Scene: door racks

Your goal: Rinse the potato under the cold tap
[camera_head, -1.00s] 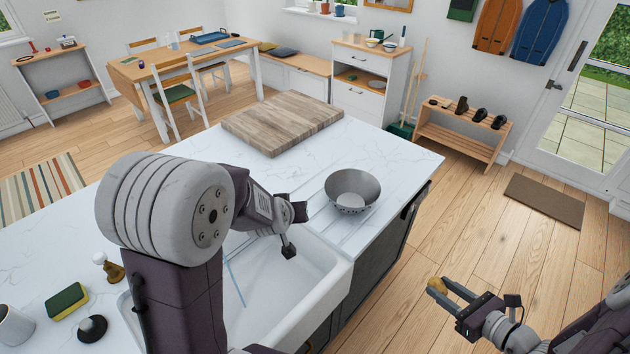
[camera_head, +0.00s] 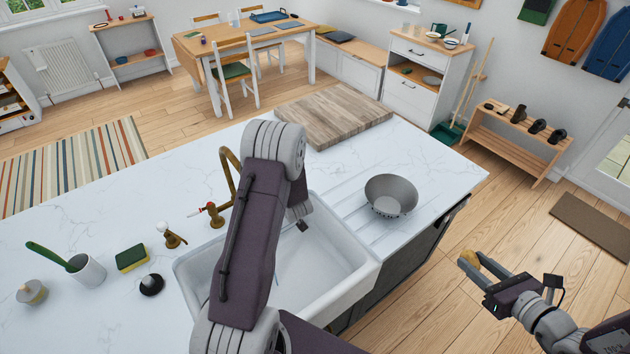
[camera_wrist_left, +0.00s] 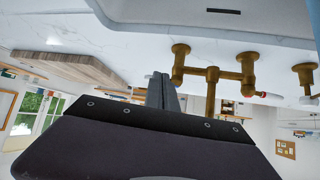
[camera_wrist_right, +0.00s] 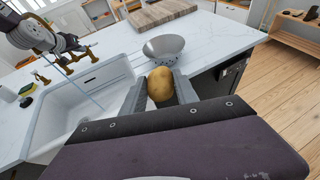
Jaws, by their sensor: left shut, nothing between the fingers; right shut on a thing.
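The potato (camera_head: 468,257) is yellow-brown and shut between the fingers of my right gripper (camera_head: 472,264), held out over the floor right of the counter. The potato fills the fingertips in the right wrist view (camera_wrist_right: 160,84). The white sink (camera_head: 345,262) is partly hidden by my left arm. A brass tap (camera_head: 229,165) with a red-marked handle (camera_head: 213,213) and a pale-topped brass fitting (camera_head: 171,238) stands behind the sink. My left gripper (camera_wrist_left: 160,90) is shut and empty, near the brass fittings. A thin pale-blue line (camera_wrist_right: 92,100) crosses the sink, possibly running water.
A grey colander (camera_head: 391,195) stands on the drainer right of the sink. A wooden board (camera_head: 333,113) lies behind it. A sponge (camera_head: 131,258), a black-knobbed item (camera_head: 151,284) and a cup with a green brush (camera_head: 87,271) stand left of the sink.

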